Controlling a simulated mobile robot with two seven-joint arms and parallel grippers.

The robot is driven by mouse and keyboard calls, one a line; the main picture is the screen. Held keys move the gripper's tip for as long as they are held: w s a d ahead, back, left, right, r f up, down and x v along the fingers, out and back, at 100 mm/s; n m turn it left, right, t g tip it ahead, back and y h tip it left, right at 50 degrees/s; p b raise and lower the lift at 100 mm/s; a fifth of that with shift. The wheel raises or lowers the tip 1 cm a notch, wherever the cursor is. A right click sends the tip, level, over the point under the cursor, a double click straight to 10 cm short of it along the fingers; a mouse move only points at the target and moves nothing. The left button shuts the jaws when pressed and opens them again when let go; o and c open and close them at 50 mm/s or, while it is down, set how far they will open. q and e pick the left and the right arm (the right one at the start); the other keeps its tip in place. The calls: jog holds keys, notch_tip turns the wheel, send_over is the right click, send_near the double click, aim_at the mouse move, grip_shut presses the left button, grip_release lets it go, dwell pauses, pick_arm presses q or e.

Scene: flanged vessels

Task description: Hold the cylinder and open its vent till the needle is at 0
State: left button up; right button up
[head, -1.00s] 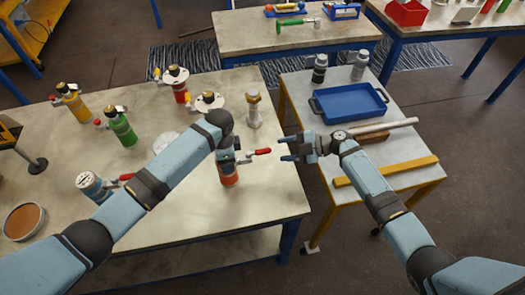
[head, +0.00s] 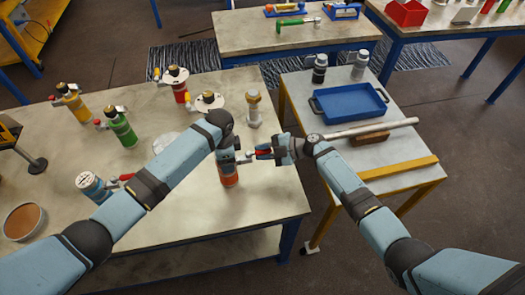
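The orange-red cylinder (head: 229,180) stands near the right edge of the large table, partly hidden by my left arm. My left gripper (head: 228,158) is at its upper part and looks shut on it; the fingers are mostly hidden. The vent's red lever (head: 263,151) points right from the cylinder's top. My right gripper (head: 265,151) has its fingers around this lever, with red showing between them. Whether they grip it or stand slightly open is too small to tell. No gauge needle can be read.
Green (head: 123,130), yellow (head: 75,105), red (head: 181,92) and blue (head: 92,186) cylinders stand farther left on the table. A pale flanged piece (head: 254,110) stands behind the held cylinder. The side table at right bears a blue tray (head: 350,119) and a yellow bar (head: 400,168).

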jog(key=shift+s, duration=0.1)
grip_shut()
jog(key=shift+s+a+f+m+t+h, duration=0.15)
jog(key=shift+s+m+t+h, duration=0.6)
jog(key=shift+m+t, duration=0.8)
jog(key=shift+s+a+r+m+t+h, duration=0.1)
jog(key=shift+s+m+t+h, duration=0.2)
jog(key=shift+m+t+h, duration=1)
jog(key=shift+s+a+f+m+t+h, duration=0.15)
jog(key=shift+s+m+t+h, duration=0.45)
jog(key=shift+m+t, duration=1.15)
jog(key=shift+r+t, duration=0.15)
jog(key=shift+t, duration=0.15)
jog(key=o, duration=0.9)
grip_release()
jog(key=shift+w, duration=0.1)
jog(key=shift+c, duration=0.2)
jog(key=v, duration=1.2)
